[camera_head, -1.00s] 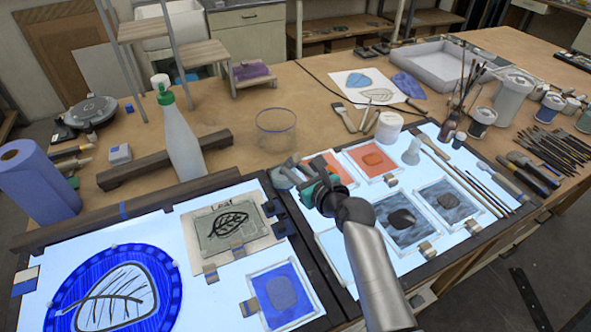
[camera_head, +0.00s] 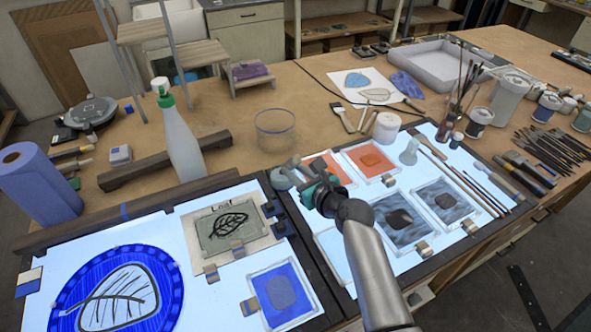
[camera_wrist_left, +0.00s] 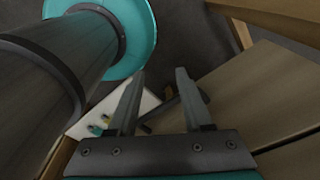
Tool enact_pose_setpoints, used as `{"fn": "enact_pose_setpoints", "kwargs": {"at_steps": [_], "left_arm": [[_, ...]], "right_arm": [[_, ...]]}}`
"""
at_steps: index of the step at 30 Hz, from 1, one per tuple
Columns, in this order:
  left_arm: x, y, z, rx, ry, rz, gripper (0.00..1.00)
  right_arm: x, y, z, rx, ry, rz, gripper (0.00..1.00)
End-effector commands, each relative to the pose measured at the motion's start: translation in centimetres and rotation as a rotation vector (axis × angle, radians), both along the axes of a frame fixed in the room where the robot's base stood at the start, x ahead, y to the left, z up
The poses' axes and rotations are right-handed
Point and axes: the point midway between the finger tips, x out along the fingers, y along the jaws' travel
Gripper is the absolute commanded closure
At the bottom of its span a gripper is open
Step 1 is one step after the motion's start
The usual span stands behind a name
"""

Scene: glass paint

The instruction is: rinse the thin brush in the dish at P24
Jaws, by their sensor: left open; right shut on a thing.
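My right gripper (camera_head: 298,172) is at the top left corner of the right light panel. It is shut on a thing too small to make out. A small grey rounded thing (camera_head: 281,180) shows just left of its fingers; I cannot tell whether they touch. A clear round glass dish (camera_head: 276,128) stands apart on the wooden table behind the gripper. No P24 mark is readable. Thin brushes (camera_head: 484,186) lie on the right of the light panel; I cannot tell which is the task's brush. In the left wrist view my left gripper (camera_wrist_left: 158,82) is open and empty.
Painted glass tiles (camera_head: 398,222) lie on the right light panel. The table around the glass dish is fairly clear.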

Motion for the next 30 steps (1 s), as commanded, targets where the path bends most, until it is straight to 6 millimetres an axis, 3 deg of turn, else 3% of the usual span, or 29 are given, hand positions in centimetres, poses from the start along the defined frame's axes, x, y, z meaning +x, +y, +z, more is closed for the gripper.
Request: {"fn": "enact_pose_setpoints", "kwargs": {"at_steps": [7, 20, 30], "left_arm": [[0.0, 0.0, 0.8, 0.000, 0.000, 0.001, 0.50], [0.0, 0.0, 0.8, 0.000, 0.000, 0.002, 0.50], [0.0, 0.0, 1.8, 0.000, 0.000, 0.002, 0.50]], "right_arm": [[-0.4, 0.9, 0.2, 0.001, 0.000, 0.000, 1.00], [0.2, -0.4, 0.1, 0.000, -0.001, 0.000, 1.00], [-0.4, 0.9, 0.2, 0.000, -0.001, 0.000, 1.00]]}}
